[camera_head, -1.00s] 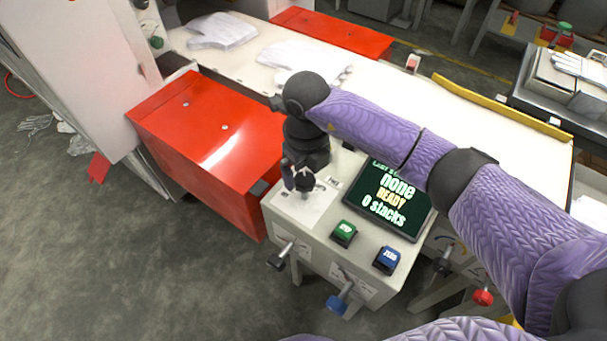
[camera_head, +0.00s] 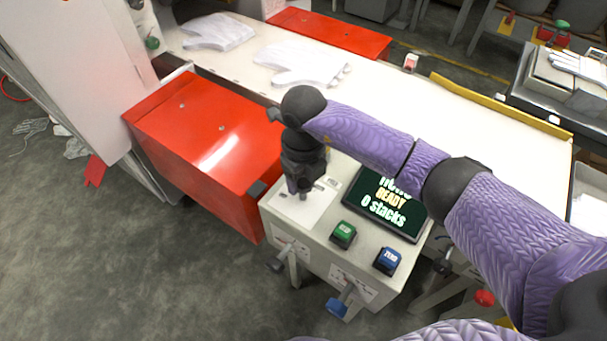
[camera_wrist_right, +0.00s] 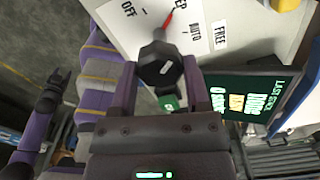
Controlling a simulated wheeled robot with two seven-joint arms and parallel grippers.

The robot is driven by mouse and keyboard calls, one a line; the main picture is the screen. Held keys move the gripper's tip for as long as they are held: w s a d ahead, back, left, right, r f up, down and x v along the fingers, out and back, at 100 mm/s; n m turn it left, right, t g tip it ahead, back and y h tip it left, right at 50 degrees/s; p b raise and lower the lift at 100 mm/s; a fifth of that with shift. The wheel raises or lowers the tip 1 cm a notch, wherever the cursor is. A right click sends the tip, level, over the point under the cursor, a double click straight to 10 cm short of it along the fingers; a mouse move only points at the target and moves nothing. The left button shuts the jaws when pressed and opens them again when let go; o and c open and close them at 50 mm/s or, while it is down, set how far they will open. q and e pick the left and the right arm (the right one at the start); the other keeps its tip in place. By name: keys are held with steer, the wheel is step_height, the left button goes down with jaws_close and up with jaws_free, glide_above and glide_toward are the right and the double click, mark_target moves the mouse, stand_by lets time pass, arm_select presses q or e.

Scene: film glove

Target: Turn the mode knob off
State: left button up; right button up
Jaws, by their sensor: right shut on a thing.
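The mode knob (camera_wrist_right: 160,65) is a black knob with a pale mark on top, seen in the right wrist view. My right gripper (camera_wrist_right: 159,80) is shut on the knob, one finger on each side. In the head view the right gripper (camera_head: 299,188) reaches down to the console and largely hides the knob. A dark-ended purple arm, seemingly my left, shows at the wrist view's left; its jaws are unclear.
The console (camera_head: 318,250) carries a green button (camera_head: 343,234), a blue button (camera_head: 387,261) and a screen (camera_head: 388,205) reading READY, 0 stacks. A red box (camera_head: 205,140) stands left of it. White gloves (camera_head: 300,63) lie on the belt behind.

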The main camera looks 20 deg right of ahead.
arm_select(q)
steer(key=shift+s, duration=0.1)
arm_select(e)
steer(key=shift+n, duration=1.1)
steer(key=n, duration=0.2)
steer(key=shift+n+b, duration=0.3)
steer(key=shift+b, duration=0.1)
steer(key=n+b, duration=0.1)
steer(key=n, duration=0.4)
steer(key=shift+w+n, duration=0.1)
steer(key=shift+n, duration=0.2)
arm_select(q)
steer(key=shift+s+a+f+b, duration=0.2)
steer(key=shift+f, duration=0.4)
steer(key=shift+s+a+f+b, duration=0.15)
steer(key=shift+s+f+b, duration=0.05)
steer(key=shift+f, duration=0.4)
arm_select(e)
steer(key=shift+n, duration=0.6)
arm_select(q)
steer(key=shift+d, duration=0.3)
arm_select(e)
steer(key=shift+n, duration=0.3)
arm_select(q)
steer(key=shift+s, duration=0.25)
